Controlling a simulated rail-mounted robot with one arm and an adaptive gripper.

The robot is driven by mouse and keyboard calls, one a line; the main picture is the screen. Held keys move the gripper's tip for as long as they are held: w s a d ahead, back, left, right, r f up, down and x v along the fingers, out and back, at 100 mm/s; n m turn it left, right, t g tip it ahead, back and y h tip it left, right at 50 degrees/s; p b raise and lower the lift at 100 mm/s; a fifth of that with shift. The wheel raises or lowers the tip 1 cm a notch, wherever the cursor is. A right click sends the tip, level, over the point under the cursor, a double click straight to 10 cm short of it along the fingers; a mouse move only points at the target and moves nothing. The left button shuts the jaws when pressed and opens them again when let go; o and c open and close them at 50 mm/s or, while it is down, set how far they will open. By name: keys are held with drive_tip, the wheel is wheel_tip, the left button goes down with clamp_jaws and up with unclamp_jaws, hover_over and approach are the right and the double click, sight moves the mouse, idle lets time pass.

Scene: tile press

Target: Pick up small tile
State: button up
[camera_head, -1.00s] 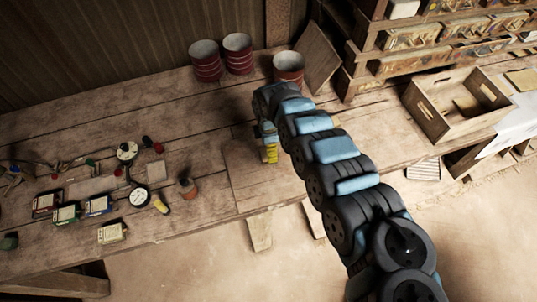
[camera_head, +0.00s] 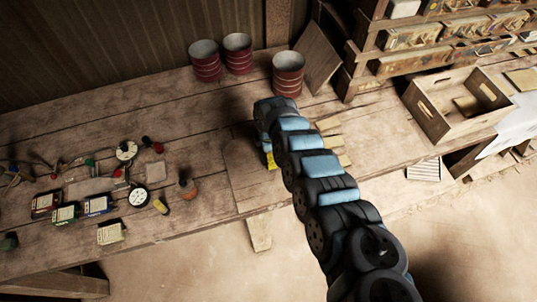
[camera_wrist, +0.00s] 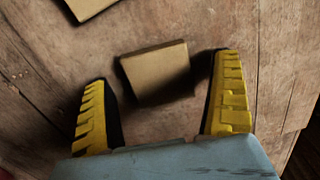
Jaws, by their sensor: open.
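In the wrist view a small tan rectangular tile (camera_wrist: 154,66) lies flat on the wooden surface, a little tilted in the picture. My gripper (camera_wrist: 163,68) is open, with one yellow finger to the left of the tile and one to the right. Gaps show on both sides, and I cannot tell how high the fingers are above the wood. In the head view my gripper (camera_head: 270,160) is over the worktable, largely hidden behind my arm. Tan pieces (camera_head: 328,124) show beside my arm, partly covered by it.
Another tan piece (camera_wrist: 90,4) lies at the top left of the wrist view. On the worktable (camera_head: 90,125), red-banded cans (camera_head: 288,75) stand at the back and a wooden crate (camera_head: 458,105) is at the right. Gauges (camera_head: 138,197) and small boxes (camera_head: 97,205) are at the left.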

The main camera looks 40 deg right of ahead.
drive_tip(key=c, duration=1.3)
drive_tip(key=shift+r, duration=0.1)
drive_tip(key=shift+s+r, duration=0.1)
drive_tip(key=shift+r, duration=0.65)
wheel_tip(320, 180, up, 2)
drive_tip(key=shift+r, duration=0.1)
drive_tip(key=s+a+r+p, duration=0.2)
drive_tip(key=s+r+p, duration=0.1)
drive_tip(key=s+p, duration=0.1)
drive_tip(key=s+a+r+p, duration=0.3)
drive_tip(key=s+p, duration=0.1)
drive_tip(key=p, duration=0.2)
drive_tip(key=s+a+r+p, duration=0.2)
drive_tip(key=s+r+p, duration=0.1)
drive_tip(key=p, duration=0.3)
drive_tip(key=shift+s+a+r, duration=0.1)
drive_tip(key=shift+s+a, duration=0.05)
drive_tip(key=shift+s, duration=0.25)
